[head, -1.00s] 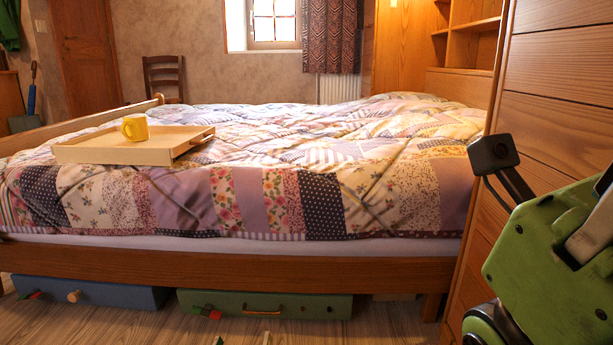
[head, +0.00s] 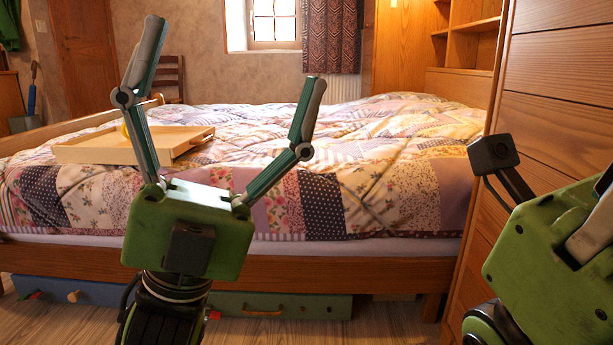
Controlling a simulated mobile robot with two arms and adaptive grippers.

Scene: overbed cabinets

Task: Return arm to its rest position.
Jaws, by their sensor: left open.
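My left gripper (head: 232,62) stands raised in front of the bed, with its two fingers pointing up and spread wide. It is open and empty. Its left finger covers most of the yellow mug (head: 126,130) on the tray. My right arm's green gripper body and its small dark camera show at the right edge, beside the wooden cabinet.
The bed (head: 380,180) with a patchwork quilt fills the middle. A pale tray (head: 95,150) lies on it at the left. A blue box (head: 85,291) and a green box (head: 300,306) are under the bed. A wooden cabinet (head: 550,110) stands close at the right.

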